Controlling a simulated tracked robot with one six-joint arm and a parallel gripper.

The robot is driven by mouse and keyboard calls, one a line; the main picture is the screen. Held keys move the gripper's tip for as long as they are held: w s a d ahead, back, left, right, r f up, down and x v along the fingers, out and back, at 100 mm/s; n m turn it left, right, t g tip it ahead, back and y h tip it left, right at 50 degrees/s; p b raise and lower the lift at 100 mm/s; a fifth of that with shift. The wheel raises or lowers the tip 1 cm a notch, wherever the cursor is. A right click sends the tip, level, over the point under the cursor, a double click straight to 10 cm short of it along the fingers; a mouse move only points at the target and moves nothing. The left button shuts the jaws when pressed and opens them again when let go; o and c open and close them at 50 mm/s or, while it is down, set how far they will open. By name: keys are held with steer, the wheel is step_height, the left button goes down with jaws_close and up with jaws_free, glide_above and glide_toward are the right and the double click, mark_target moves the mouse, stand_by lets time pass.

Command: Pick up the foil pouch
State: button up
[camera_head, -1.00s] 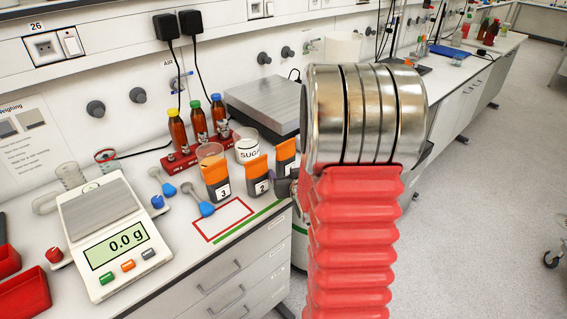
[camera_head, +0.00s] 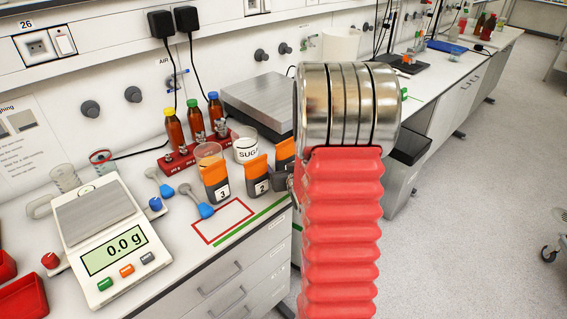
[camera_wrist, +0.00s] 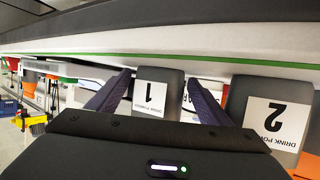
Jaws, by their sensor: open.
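Several grey pouches with orange tops and white number labels stand in a row on the bench. Pouch 1 (camera_head: 286,150) is at the right end, partly hidden behind my arm. Pouch 2 (camera_head: 257,178) and pouch 3 (camera_head: 216,183) stand to its left. In the wrist view, which is upside down, my gripper (camera_wrist: 160,80) is open, with one dark finger on each side of pouch 1 (camera_wrist: 158,80). Whether the fingers touch it I cannot tell. Pouch 2 (camera_wrist: 270,110) is just beyond the right finger.
A beaker with a sugar label (camera_head: 246,147) and a small orange-filled beaker (camera_head: 208,155) stand behind the pouches. A red rack (camera_head: 180,158) holds several bottles. A red-outlined area (camera_head: 222,222) in front is mostly bare.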

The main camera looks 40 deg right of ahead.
mark_target(286, 142)
steer(key=shift+s, duration=0.1)
stand_by(0.3)
steer(key=shift+d, duration=0.1)
steer(key=c, duration=1.3)
steer(key=shift+r, duration=0.1)
steer(key=shift+r, duration=5)
